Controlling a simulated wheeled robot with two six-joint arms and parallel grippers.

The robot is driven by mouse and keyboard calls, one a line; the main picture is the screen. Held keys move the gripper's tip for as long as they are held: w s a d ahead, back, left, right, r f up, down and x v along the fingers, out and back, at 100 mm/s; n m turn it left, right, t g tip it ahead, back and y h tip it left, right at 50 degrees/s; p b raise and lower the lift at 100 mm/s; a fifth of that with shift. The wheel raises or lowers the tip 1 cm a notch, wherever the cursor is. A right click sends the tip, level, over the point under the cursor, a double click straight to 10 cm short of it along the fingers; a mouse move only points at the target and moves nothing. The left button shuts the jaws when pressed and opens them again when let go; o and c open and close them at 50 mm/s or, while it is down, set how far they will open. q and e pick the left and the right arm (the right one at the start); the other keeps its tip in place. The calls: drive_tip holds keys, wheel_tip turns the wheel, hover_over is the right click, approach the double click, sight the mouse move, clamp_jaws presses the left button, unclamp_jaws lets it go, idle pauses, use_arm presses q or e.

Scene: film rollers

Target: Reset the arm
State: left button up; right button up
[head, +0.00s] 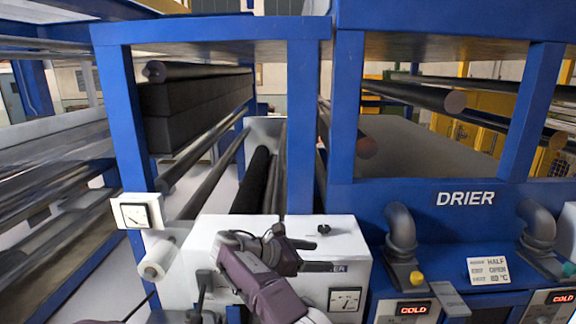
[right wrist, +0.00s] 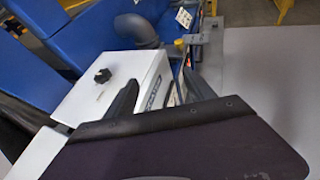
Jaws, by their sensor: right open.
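My right arm (head: 262,285) comes in from the bottom of the head view, in front of a white control box (head: 335,235). My right gripper (head: 262,242) is at its end, over the front of that box, and is open. In the right wrist view its two dark fingers (right wrist: 160,88) stand apart with nothing held between them. The white box with its black knob (right wrist: 103,76) lies beyond the fingers there. I cannot tell whether the gripper touches the box.
A blue machine marked DRIER (head: 465,198) stands at the right, with grey pipe elbows (head: 401,230) and red COLD displays (head: 413,310). Blue posts (head: 301,130) frame dark rollers (head: 252,180) at the centre. A gauge (head: 135,214) hangs on the left post above a white roll (head: 157,262).

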drive_tip(key=s+d+f+m+g+y+b, duration=0.1)
drive_tip(key=s+d+f+m+g+b, duration=0.15)
drive_tip(key=d+f+b, duration=0.55)
drive_tip(key=s+d+f+m+g+y+b, duration=0.1)
drive_tip(key=s+d+f+g+b, duration=0.25)
drive_tip(key=d, duration=0.65)
drive_tip(key=s+d+f+m+y+b, duration=0.2)
drive_tip(key=s+f+m+y+b, duration=0.2)
drive_tip(key=s+f+b, duration=0.6)
use_arm(q)
wheel_tip(320, 180, down, 21)
drive_tip(key=p, duration=0.1)
drive_tip(key=shift+w, duration=0.2)
use_arm(e)
drive_tip(key=s+a+f+m+y, duration=0.2)
drive_tip(key=s+a+f+m, duration=0.1)
drive_tip(key=f+m, duration=0.2)
drive_tip(key=s+a+f+m+t+y, duration=0.1)
drive_tip(key=s+a+f+m+y, duration=0.1)
drive_tip(key=f, duration=0.5)
drive_tip(key=s+a+f+m+y, duration=0.2)
drive_tip(key=s+a+f+m, duration=0.2)
drive_tip(key=s+f+m, duration=0.2)
drive_tip(key=shift+s+m+t, duration=0.25)
drive_tip(key=shift+m+t, duration=0.05)
drive_tip(key=shift+m, duration=0.85)
